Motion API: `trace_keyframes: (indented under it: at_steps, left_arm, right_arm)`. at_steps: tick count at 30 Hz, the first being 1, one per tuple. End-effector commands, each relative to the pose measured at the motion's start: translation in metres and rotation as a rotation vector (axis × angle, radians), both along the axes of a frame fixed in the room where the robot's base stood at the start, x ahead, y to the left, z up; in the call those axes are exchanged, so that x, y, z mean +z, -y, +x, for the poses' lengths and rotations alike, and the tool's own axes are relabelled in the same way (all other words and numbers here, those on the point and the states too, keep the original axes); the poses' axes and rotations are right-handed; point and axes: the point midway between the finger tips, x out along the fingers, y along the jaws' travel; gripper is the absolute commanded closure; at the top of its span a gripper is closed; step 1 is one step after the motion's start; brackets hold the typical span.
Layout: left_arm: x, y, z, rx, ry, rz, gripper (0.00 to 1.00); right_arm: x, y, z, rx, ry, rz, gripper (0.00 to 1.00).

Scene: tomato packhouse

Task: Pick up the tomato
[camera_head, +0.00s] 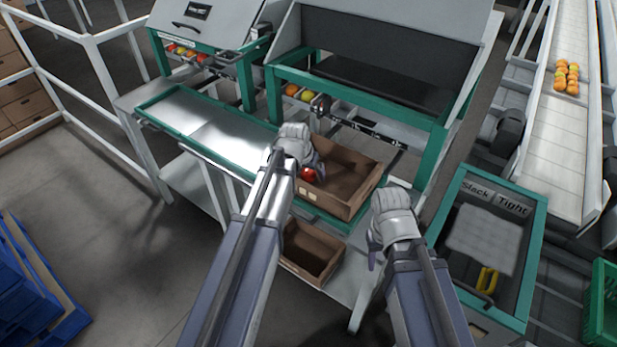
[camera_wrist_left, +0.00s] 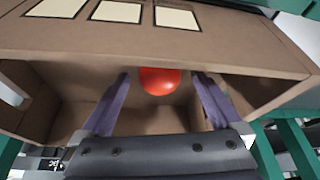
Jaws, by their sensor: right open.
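A red tomato (camera_head: 308,175) is at the left side of an open cardboard box (camera_head: 338,204) on the bench. My left gripper (camera_head: 314,169) is over the box's left side, right by the tomato. In the left wrist view the tomato (camera_wrist_left: 160,81) sits between the two purple fingertips (camera_wrist_left: 160,78), with a visible gap on each side. The left gripper is open there. The cardboard box (camera_wrist_left: 235,62) surrounds the fingers in that view. My right gripper (camera_head: 373,258) is open and empty, to the right of the box and apart from it; its fingers are partly hidden.
A second cardboard box (camera_head: 312,250) sits on a lower shelf. A green-edged metal tray (camera_head: 215,128) is left of the box. A bin labelled Slack and Tight (camera_head: 497,197) stands at the right. Bins with fruit (camera_head: 300,93) are behind, and a conveyor (camera_head: 560,130) runs along the right.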

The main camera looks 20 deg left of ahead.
Motion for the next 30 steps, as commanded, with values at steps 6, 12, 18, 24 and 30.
trace_keyframes:
  at_steps: [6, 12, 18, 24, 30]
  left_arm:
    - [0.000, 0.000, 0.000, 0.000, 0.000, 0.000, 0.26]
    - [0.000, 0.000, 0.000, 0.000, 0.000, 0.000, 0.49]
    - [0.000, 0.000, 0.000, 0.000, 0.000, 0.000, 0.64]
    - [0.001, 0.000, 0.000, 0.000, 0.000, 0.000, 0.64]
    - [0.012, 0.000, 0.000, 0.000, 0.000, 0.000, 0.64]
  right_arm:
    - [0.000, 0.000, 0.000, 0.000, 0.000, 0.000, 0.50]
    - [0.000, 0.000, 0.000, 0.000, 0.000, 0.000, 0.50]
    - [0.000, 0.000, 0.000, 0.000, 0.000, 0.000, 0.50]
    - [0.001, 0.000, 0.000, 0.000, 0.000, 0.000, 0.50]
    - [0.012, 0.000, 0.000, 0.000, 0.000, 0.000, 0.50]
